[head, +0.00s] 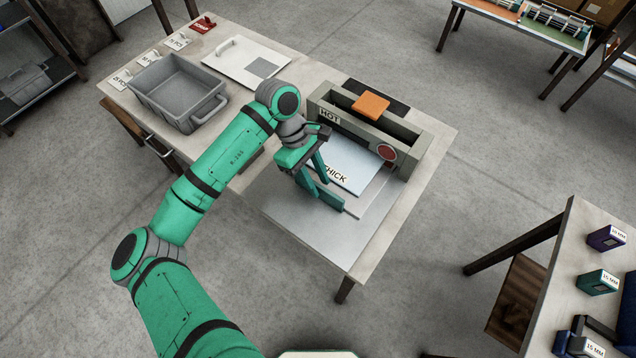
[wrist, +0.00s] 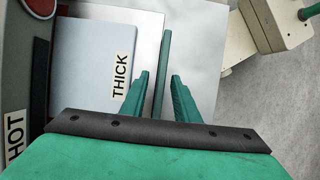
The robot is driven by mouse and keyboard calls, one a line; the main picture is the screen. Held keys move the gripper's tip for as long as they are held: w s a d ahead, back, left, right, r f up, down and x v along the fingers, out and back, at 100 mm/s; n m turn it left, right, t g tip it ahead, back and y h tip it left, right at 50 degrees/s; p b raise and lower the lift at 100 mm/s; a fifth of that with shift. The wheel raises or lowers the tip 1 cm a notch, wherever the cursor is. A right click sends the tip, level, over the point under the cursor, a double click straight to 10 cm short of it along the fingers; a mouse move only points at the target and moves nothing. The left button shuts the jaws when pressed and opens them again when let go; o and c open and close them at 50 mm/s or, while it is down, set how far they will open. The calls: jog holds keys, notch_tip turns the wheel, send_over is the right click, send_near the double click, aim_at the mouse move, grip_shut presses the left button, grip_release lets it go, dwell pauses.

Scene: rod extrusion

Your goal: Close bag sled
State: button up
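The sled is a pale grey plate (head: 368,205) in front of the grey machine marked HOT (head: 345,128). A pale blue flat bag marked THICK (head: 350,168) lies on it, its far end at the machine's opening. In the wrist view the bag (wrist: 92,65) is left of my fingers. A teal upright bar, seemingly the sled's handle (wrist: 164,60), stands at the plate's edge. My gripper (wrist: 161,95) is open, with a finger on each side of the bar and visible gaps. In the head view my gripper (head: 312,180) is over the plate's left front part.
An orange block (head: 371,105) sits on the machine, and a red round button (head: 386,152) is on its front. A grey bin (head: 178,95) and a white board (head: 246,64) are at the table's left. The table's front right is clear. Another table (head: 590,250) stands at right.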

jog(key=shift+x, duration=0.8)
jog(key=shift+s, duration=0.1)
jog(key=shift+c, duration=0.7)
jog(key=shift+a, duration=0.1)
grip_shut()
